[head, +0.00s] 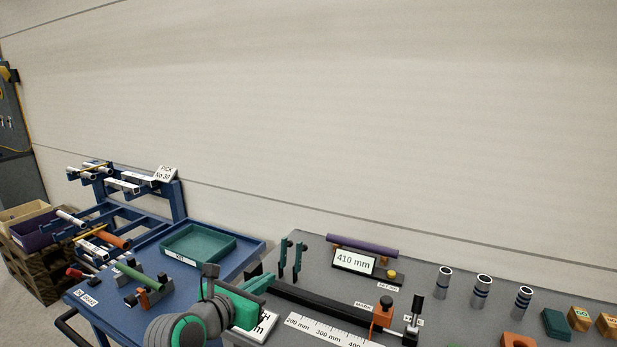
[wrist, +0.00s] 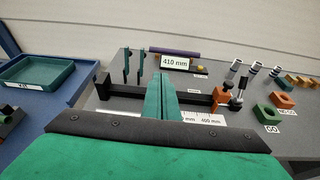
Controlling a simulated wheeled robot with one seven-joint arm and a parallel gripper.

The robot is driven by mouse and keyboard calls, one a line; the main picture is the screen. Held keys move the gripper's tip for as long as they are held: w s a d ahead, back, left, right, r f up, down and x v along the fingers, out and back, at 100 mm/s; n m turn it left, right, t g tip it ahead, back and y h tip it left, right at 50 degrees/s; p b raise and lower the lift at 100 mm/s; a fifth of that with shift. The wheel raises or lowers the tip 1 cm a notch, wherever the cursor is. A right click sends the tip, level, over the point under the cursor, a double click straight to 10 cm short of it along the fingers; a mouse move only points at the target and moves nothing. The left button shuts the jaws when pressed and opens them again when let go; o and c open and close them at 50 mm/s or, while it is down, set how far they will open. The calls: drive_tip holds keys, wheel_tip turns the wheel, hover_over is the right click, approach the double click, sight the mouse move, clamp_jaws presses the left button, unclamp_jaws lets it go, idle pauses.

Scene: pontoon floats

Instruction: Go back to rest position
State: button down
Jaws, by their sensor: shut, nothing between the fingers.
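My gripper (head: 258,285) shows at the bottom of the head view, over the gap between the blue cart and the grey bench. In the wrist view its two green fingers (wrist: 162,84) lie together and point over the bench's black rail (wrist: 195,98). Nothing is held between them. The fingers hide part of the rail and of the ruler scale behind them. Part of my arm shows at the bottom of the head view.
The grey bench (head: 460,325) carries a 410 mm display (head: 354,261), a purple tube (head: 362,244), an orange stop (head: 382,314) and several upright metal tubes (head: 482,290). The blue cart (head: 100,300) holds a teal tray (head: 198,244). The space above is clear.

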drive_tip(key=s+d+f+m+y, duration=0.15)
drive_tip(key=s+f+m, duration=0.25)
drive_tip(key=f, duration=0.8)
drive_tip(key=s+d+f+m+y, duration=0.1)
drive_tip(key=s+f+m+y, duration=0.3)
drive_tip(key=f, duration=0.9)
drive_tip(key=s+d+f+m+t, duration=0.1)
drive_tip(key=s+f+m, duration=0.25)
drive_tip(key=s, duration=0.45)
drive_tip(key=s+d+f+m, duration=0.2)
drive_tip(key=s+f+m, duration=0.1)
drive_tip(key=s+f, duration=0.3)
drive_tip(key=s+d+r+m, duration=0.1)
drive_tip(key=s+r+m, duration=0.1)
drive_tip(key=s+m, duration=0.3)
drive_tip(key=s+d+r+m, duration=0.2)
drive_tip(key=s+m, duration=0.3)
drive_tip(key=s, duration=0.7)
drive_tip(key=s+d+r+m+t, duration=0.1)
drive_tip(key=s+r+m, duration=0.1)
drive_tip(key=s+m, duration=0.4)
drive_tip(key=s, duration=0.2)
drive_tip(key=shift+s+d+r+y, duration=0.35)
drive_tip(key=shift+s+d+r, duration=0.05)
